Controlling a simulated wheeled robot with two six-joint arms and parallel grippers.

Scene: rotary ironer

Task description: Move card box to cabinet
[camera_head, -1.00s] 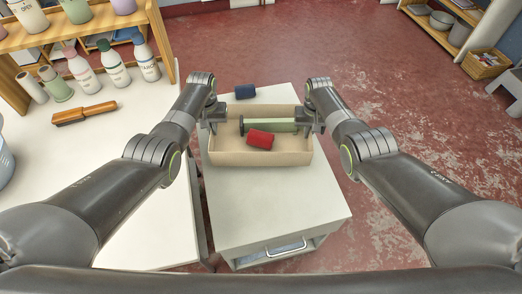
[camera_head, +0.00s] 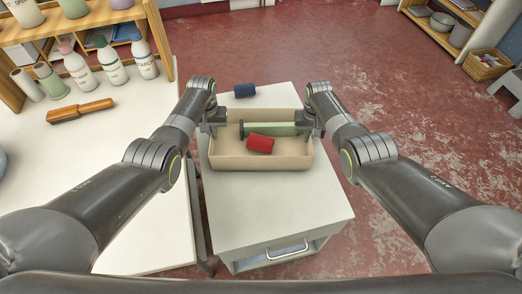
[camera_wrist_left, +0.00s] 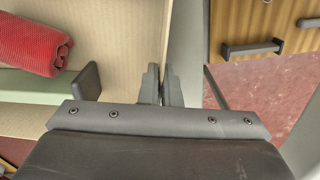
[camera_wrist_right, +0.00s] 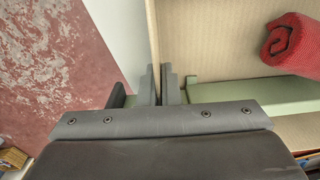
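The open card box (camera_head: 225,161) is over the top of the white drawer cabinet (camera_head: 275,206); whether it touches the top I cannot tell. Inside it are a red roll (camera_head: 260,144) and a long green bar with a dark end (camera_head: 285,129). My left gripper (camera_head: 216,128) is at the box's left wall, and in the left wrist view its fingers (camera_wrist_left: 162,85) close around that wall. My right gripper (camera_head: 309,128) is at the right wall, and its fingers (camera_wrist_right: 158,85) pinch it in the right wrist view.
A blue roll (camera_head: 245,90) lies behind the box on the cabinet. The white table (camera_head: 120,160) at left holds a wooden-handled brush (camera_head: 80,110) and several bottles (camera_head: 112,65).

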